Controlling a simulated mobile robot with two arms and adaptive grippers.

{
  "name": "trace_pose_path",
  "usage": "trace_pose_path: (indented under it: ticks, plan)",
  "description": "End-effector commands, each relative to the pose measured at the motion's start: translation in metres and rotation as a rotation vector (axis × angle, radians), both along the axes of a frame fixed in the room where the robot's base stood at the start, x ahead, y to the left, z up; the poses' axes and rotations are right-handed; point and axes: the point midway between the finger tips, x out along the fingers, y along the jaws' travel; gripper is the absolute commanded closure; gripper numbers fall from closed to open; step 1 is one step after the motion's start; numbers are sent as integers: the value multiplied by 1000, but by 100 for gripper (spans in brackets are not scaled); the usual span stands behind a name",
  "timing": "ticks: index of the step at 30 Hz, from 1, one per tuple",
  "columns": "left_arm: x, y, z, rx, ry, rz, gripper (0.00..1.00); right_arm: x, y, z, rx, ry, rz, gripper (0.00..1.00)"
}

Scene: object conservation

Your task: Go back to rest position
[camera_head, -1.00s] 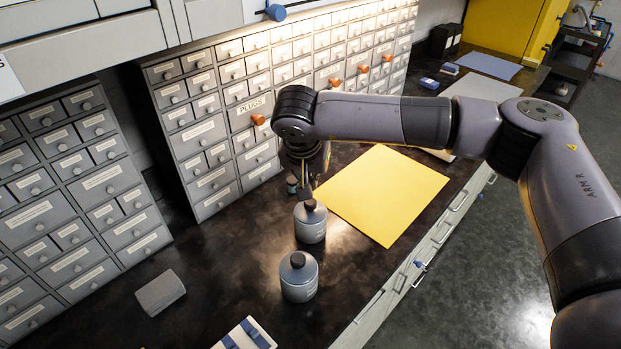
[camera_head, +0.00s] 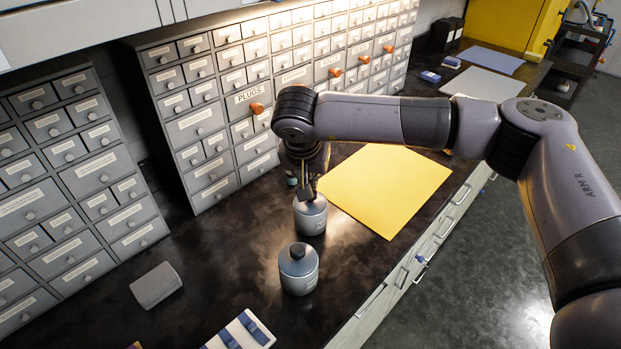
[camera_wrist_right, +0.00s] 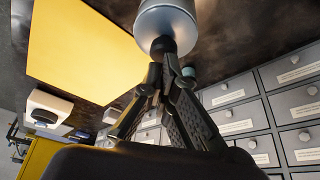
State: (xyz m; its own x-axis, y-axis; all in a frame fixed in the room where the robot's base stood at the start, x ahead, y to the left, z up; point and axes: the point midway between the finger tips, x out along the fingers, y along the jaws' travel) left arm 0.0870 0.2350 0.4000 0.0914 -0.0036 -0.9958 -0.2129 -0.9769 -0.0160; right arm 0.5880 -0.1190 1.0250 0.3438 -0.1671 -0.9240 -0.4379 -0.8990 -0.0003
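My right gripper (camera_head: 305,192) is at the top of the farther grey canister (camera_head: 310,217), beside the yellow sheet. In the right wrist view, the canister (camera_wrist_right: 167,16) has a dark knob (camera_wrist_right: 162,45), and my fingers (camera_wrist_right: 167,75) converge closely on it. They look shut on the knob, though the contact is partly hidden. The canister stands upright on the dark counter. A second grey canister (camera_head: 298,270) with a dark knob stands nearer, apart from the gripper. My left gripper is not in view.
Drawer cabinets (camera_head: 215,125) line the back, some drawers with orange knobs. A yellow sheet (camera_head: 385,190) lies right of the canisters. A grey block (camera_head: 156,285) and a white holder with blue parts (camera_head: 240,332) lie nearer. The dark counter (camera_head: 215,260) is bare between them.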

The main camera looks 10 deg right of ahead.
Motion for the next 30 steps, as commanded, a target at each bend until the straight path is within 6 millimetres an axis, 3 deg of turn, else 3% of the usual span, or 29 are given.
trace_pose_path:
  ticks: [15, 30]
  plan:
    - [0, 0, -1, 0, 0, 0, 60, 0, 0, -1, -1, 1, 1, 100]
    - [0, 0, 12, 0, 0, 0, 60, 0, 0, 28, 1, 0, 0, 100]
